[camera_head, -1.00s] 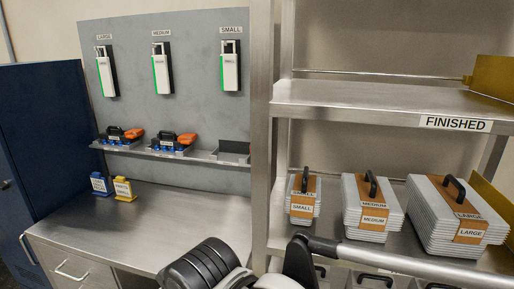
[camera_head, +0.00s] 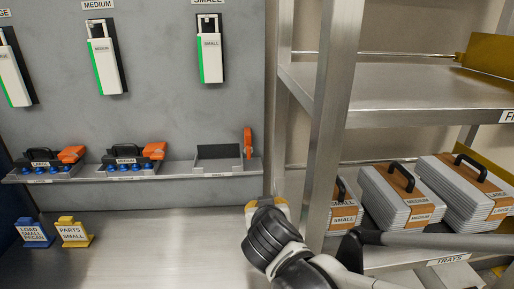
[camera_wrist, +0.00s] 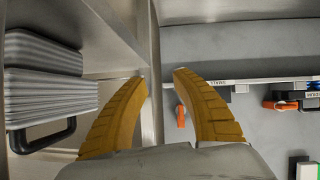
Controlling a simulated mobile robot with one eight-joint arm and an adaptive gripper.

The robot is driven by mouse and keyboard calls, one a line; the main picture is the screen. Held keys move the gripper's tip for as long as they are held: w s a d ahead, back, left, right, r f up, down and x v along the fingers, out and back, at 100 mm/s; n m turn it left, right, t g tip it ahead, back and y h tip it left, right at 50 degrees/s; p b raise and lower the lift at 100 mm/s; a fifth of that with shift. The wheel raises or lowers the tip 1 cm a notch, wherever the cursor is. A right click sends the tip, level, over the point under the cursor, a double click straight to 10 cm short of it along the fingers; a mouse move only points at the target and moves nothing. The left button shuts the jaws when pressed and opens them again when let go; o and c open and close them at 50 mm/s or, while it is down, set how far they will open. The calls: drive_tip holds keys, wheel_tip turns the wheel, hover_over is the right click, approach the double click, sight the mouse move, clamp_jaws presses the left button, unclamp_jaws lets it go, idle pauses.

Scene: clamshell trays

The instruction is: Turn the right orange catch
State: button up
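The rightmost orange catch (camera_head: 248,142) stands upright at the right end of the small holder (camera_head: 218,158), which looks empty. Two other orange catches, on the medium holder (camera_head: 154,150) and the large holder (camera_head: 71,154), lie nearly flat beside black-handled blue parts. My gripper (camera_head: 266,203) is below and right of the small holder, apart from the catch. In the wrist view its yellow fingers (camera_wrist: 160,77) are spread with nothing between them.
A steel shelf post (camera_head: 335,120) stands right of my gripper. Shelves behind it hold stacked grey trays (camera_head: 395,195). White dispensers hang above.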

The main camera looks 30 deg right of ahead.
sight(249, 153)
drive_tip(key=w+r+t+h+p, duration=0.1)
drive_tip(key=w+r+t+p, duration=0.1)
drive_tip(key=w+r+t, duration=0.45)
drive_tip(key=shift+m+g, duration=0.3)
drive_tip(key=shift+g, duration=0.05)
drive_tip(key=b+x, duration=0.1)
drive_tip(key=x, duration=0.6)
drive_tip(key=b+x, duration=0.1)
drive_tip(key=x, duration=0.2)
drive_tip(key=shift+w+a+b, duration=0.15)
drive_tip(key=shift+w+b, duration=0.2)
clamp_jaws()
